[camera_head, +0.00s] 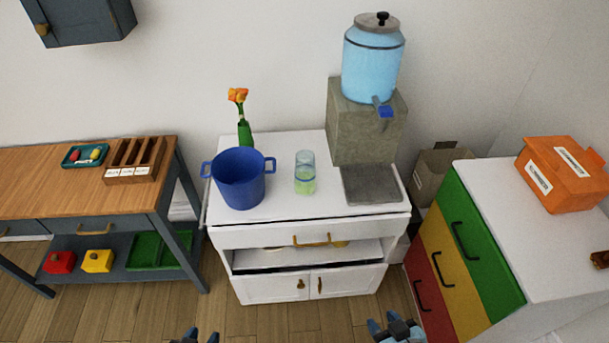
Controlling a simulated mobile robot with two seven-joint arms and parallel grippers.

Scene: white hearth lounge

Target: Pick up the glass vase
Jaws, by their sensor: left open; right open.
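A clear glass vase (305,175) with a blue band and a greenish lower part stands upright on the white cabinet (285,205), right of the blue pot. A slim green vase (245,133) with orange flowers stands behind the pot, which partly hides it. My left gripper (196,337) is open at the bottom edge, in front of the cabinet and well away from both vases. My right gripper (396,328) is open at the bottom edge, to the right, also apart from them. Only the tips of both grippers show.
A blue two-handled pot (239,180) stands close left of the glass vase. A water dispenser (368,115) with a blue tap stands to its right. A wooden workbench (60,178) is at left. A coloured drawer unit (465,255) with an orange box (562,172) is at right.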

